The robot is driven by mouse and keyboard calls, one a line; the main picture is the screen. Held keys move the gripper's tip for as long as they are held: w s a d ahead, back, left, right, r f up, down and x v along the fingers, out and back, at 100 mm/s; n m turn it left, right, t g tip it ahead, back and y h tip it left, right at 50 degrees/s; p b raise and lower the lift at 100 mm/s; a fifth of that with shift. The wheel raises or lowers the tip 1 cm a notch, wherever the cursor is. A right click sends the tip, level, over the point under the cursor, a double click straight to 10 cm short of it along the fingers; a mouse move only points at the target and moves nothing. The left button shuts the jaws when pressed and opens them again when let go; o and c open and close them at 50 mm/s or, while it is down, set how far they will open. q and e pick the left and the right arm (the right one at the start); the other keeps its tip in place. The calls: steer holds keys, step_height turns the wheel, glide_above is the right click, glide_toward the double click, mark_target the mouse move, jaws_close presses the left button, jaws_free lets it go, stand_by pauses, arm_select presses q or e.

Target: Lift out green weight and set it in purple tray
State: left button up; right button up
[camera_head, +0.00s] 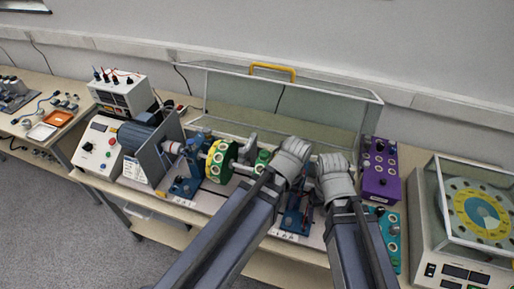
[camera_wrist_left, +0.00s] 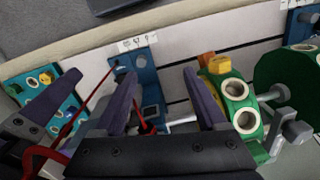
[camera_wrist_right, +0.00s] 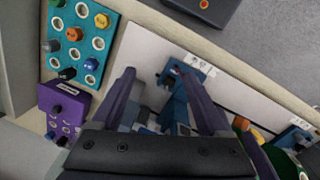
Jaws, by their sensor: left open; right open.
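The purple tray (camera_head: 379,170) stands right of my right gripper (camera_head: 335,166), with several round sockets; it also shows in the right wrist view (camera_wrist_right: 62,108). My right gripper is open and empty above a blue support (camera_wrist_right: 182,95). My left gripper (camera_head: 292,152) is open beside it to the left, with nothing between its fingers; a blue support (camera_wrist_left: 142,78) shows beyond them. A green holed rotor part (camera_wrist_left: 238,105) is just right of the left fingers, with a yellow piece (camera_wrist_left: 220,64) on it. I cannot single out a green weight.
A teal tray (camera_wrist_right: 78,42) with several coloured pieces lies in front of the purple tray. A yellow-green disc (camera_head: 220,161) sits on the shaft at left. A raised clear cover (camera_head: 285,105) stands behind. A covered dial machine (camera_head: 470,225) is at far right.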

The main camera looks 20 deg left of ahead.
mark_target(264, 153)
steer(key=shift+o, duration=0.5)
step_height(264, 153, up, 10)
steer(key=p, duration=0.7)
steer(key=shift+p, duration=0.35)
arm_select(q)
steer(key=w+a+r+n+p, duration=0.1)
steer(key=w+a+r+n, duration=0.1)
steer(key=w+r, duration=0.1)
steer(key=w+a+r+n+p, duration=0.1)
steer(key=w+a+r+n, duration=0.1)
steer(key=r, duration=0.4)
steer(key=w+a+r+n+h+p, duration=0.1)
steer(key=w+a+r+n, duration=0.2)
steer(key=w, duration=0.3)
steer(key=shift+a+r+p, duration=0.4)
steer(key=shift+a+r, duration=0.35)
steer(key=shift+r, duration=0.05)
steer(key=shift+w+a+r+n, duration=0.2)
steer(key=shift+a+n, duration=0.15)
steer(key=shift+n, duration=0.05)
steer(key=shift+f+b, duration=1.2)
steer(key=shift+f, duration=0.2)
arm_select(e)
steer(key=shift+r, duration=0.6)
arm_select(q)
steer(key=shift+f, duration=0.1)
arm_select(e)
steer(key=shift+f, duration=0.1)
